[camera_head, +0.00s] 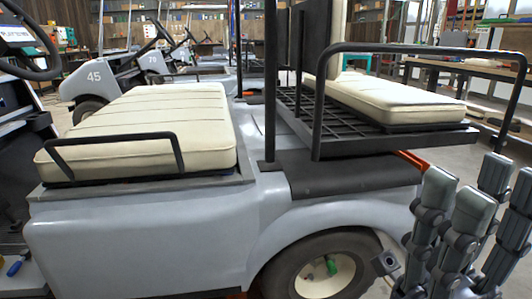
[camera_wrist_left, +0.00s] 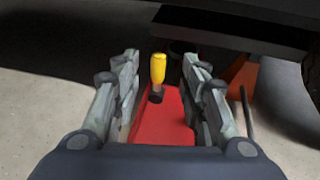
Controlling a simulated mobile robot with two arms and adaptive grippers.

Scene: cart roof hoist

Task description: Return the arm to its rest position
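My right gripper (camera_head: 480,197) is in the lower right of the head view, fingers up and spread apart, with nothing visible between them. It appears in front of the rear of the grey cart (camera_head: 150,240). My left gripper (camera_wrist_left: 160,80) shows only in the left wrist view, its fingers apart on both sides. A tool handle (camera_wrist_left: 158,68), yellow with a black end, shows between them, with gaps to either side. A red object (camera_wrist_left: 163,125) lies below it. The left arm is not visible in the head view.
The grey cart has a cream front seat (camera_head: 145,125), a rear seat (camera_head: 390,98), black rails and a rear wheel (camera_head: 320,270). Other carts (camera_head: 130,75) stand behind. A workbench (camera_head: 465,75) stands at the right back. Bare floor (camera_wrist_left: 40,110) shows at left in the wrist view.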

